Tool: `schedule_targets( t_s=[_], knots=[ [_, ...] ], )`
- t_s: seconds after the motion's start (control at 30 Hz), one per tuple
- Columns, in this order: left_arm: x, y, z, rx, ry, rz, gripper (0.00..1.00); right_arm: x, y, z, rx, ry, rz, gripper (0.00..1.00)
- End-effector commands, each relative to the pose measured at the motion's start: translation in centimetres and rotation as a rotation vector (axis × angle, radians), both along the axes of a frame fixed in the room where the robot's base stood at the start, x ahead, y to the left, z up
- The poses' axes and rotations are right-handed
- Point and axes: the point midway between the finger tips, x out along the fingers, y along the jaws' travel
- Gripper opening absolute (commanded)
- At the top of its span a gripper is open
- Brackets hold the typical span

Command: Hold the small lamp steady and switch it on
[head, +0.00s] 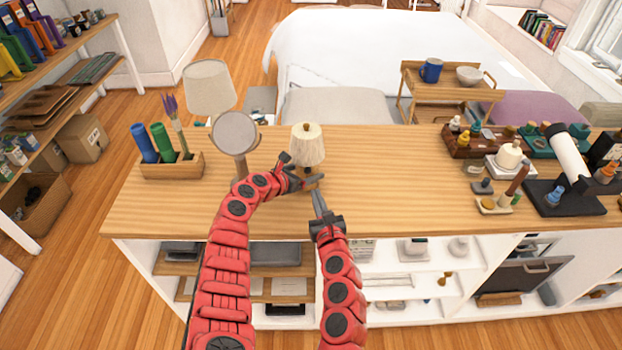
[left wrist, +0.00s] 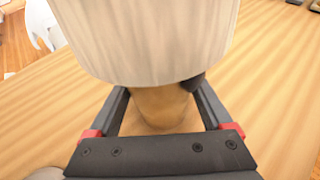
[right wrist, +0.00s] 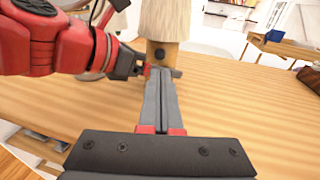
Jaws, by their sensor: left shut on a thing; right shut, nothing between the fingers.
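The small lamp (head: 307,145) stands upright on the wooden counter, with a cream pleated shade and a wooden base. In the left wrist view its shade (left wrist: 150,40) fills the top, and its base (left wrist: 158,105) is between the fingers of my left gripper (left wrist: 160,110). My left gripper (head: 301,182) is shut on the lamp base. A dark knob (left wrist: 193,82) shows just under the shade; a dark round spot on the base (right wrist: 160,54) shows in the right wrist view. My right gripper (head: 318,198) is shut and empty, its tips just in front of the base; contact is unclear.
A round mirror-like disc on a stand (head: 235,132) and a larger lamp (head: 209,88) are left of the small lamp. A wooden holder (head: 172,166) with rolls stands farther left. Trays and small items (head: 490,142) fill the right end. The counter (head: 400,180) right of the lamp is clear.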

Motion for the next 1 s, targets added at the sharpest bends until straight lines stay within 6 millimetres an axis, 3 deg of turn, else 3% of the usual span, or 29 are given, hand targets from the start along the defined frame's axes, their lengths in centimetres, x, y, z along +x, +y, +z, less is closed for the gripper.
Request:
schedule_targets(
  t_s=[0.2, 0.4, 1.0],
  knots=[
    [0.0, 0.0, 0.0, -0.001, -0.001, 0.0, 0.02, 4.1, 0.7, -0.1, -0.005, -0.003, 0.0, 0.0],
    [0.0, 0.0, 0.0, 0.0, 0.0, 0.0, 0.02, 6.5, 1.3, -0.3, -0.004, -0.002, 0.001, 0.0],
    [0.0, 0.0, 0.0, 0.0, 0.0, 0.0, 0.02, 7.6, 1.4, -0.6, -0.001, 0.003, -0.001, 0.0]
  ],
)
